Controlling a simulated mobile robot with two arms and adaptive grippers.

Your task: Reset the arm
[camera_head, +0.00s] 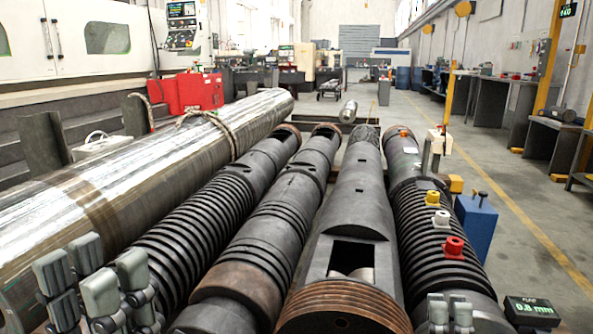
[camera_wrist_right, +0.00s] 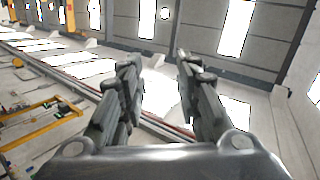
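My left gripper (camera_head: 92,275) is at the bottom left of the head view, in front of the ribbed barrel. Its grey fingers point up, stand apart and have nothing between them. My right gripper (camera_head: 450,312) shows only in part at the bottom edge of the head view, in front of the right ribbed barrel. In the right wrist view its two fingers (camera_wrist_right: 158,75) are spread with an empty gap between them. That view looks toward the wall and windows, and no object is near the fingertips.
Large dark barrels (camera_head: 190,236) lie side by side ahead. A shiny steel cylinder (camera_head: 150,165) with a rope lies on the left. Yellow (camera_head: 432,198), white (camera_head: 441,219) and red (camera_head: 453,246) knobs sit on the right barrel. A gauge reading 0.8 mm (camera_head: 531,309) is at the lower right. Open floor lies beyond.

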